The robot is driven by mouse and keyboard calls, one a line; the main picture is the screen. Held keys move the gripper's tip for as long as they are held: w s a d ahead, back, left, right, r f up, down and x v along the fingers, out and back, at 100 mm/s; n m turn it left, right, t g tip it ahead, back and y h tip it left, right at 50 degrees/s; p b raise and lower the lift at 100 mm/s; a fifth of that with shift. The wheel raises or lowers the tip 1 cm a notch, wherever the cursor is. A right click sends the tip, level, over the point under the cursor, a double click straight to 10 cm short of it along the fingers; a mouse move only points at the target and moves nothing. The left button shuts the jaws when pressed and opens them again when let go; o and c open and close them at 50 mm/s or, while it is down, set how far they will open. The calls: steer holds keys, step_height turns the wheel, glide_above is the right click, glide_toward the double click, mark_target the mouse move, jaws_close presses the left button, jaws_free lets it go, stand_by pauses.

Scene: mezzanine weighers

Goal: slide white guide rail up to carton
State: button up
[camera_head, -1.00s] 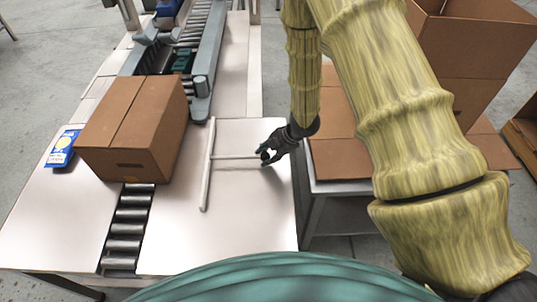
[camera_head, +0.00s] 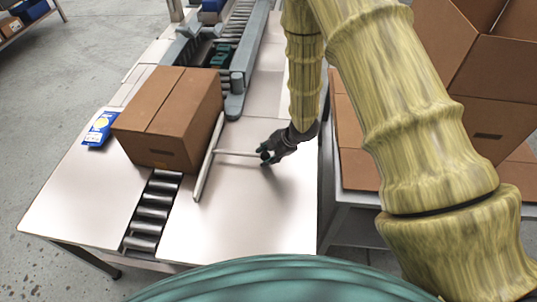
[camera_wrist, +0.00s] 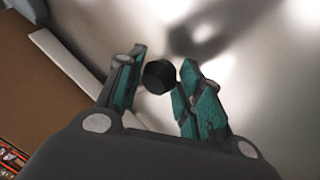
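The white guide rail (camera_head: 207,163) lies on the pale table, just right of the brown carton (camera_head: 171,116). Its thin rod (camera_head: 236,153) runs right to a black knob (camera_wrist: 159,76). In the wrist view the rail (camera_wrist: 70,62) runs right along the carton's side (camera_wrist: 38,88); I cannot tell whether they touch along the whole length. The carton is closed and upright over the rollers. My gripper (camera_head: 266,158) is at the rod's right end.
The roller conveyor (camera_head: 149,215) runs under the carton to a grey-sided machine (camera_head: 238,85) behind. Open cartons (camera_head: 497,75) stand at the right beyond a gap.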

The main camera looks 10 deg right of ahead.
steer(key=shift+o, duration=1.2)
steer(key=shift+d+r, duration=0.15)
steer(key=shift+r, duration=0.1)
steer(key=v, duration=1.1)
steer(key=shift+s+r, duration=0.15)
steer(key=shift+r, duration=0.05)
